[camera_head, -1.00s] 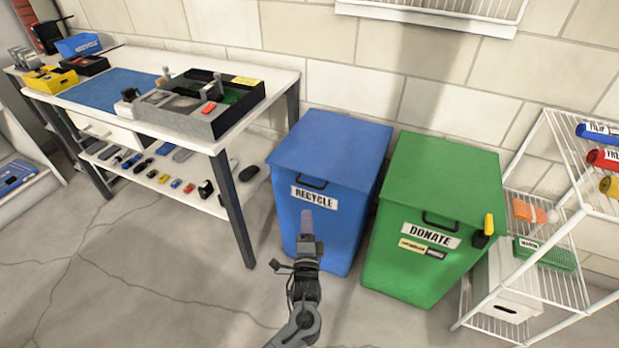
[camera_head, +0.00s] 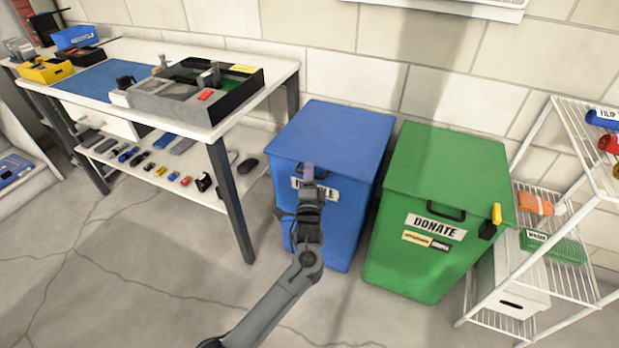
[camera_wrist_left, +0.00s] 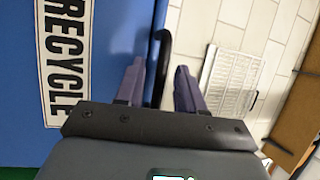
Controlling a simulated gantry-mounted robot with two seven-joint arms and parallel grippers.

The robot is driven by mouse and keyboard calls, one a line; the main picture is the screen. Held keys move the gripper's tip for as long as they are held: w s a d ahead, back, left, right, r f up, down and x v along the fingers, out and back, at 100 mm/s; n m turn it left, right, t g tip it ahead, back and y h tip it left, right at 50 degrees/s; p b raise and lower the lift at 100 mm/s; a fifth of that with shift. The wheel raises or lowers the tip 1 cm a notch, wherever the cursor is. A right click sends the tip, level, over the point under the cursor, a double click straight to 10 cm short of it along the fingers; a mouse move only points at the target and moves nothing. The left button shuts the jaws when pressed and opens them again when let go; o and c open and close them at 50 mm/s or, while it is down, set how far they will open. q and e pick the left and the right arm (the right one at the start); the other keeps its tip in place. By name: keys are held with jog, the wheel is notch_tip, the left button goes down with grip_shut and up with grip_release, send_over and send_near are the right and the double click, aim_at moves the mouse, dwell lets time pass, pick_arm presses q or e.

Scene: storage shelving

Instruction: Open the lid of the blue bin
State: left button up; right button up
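The blue bin (camera_head: 332,150) with the RECYCLE label stands between the workbench and the green bin, and its lid is closed. My left gripper (camera_head: 308,170) is in front of the bin's upper front and covers part of the label and handle in the head view. In the left wrist view the gripper (camera_wrist_left: 160,68) is open. The bin's black handle (camera_wrist_left: 162,62) shows between the two purple fingers, nearer the left one; I cannot tell whether they touch. The blue bin face (camera_wrist_left: 115,30) with its label fills the left. My right gripper is not in view.
A green DONATE bin (camera_head: 450,173) stands close on the right, with a white wire shelf (camera_head: 545,235) beyond it. A workbench (camera_head: 222,125) with trays stands on the left. The floor in front of the bins is clear.

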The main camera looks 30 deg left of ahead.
pick_arm(q)
grip_shut()
dwell(0.3)
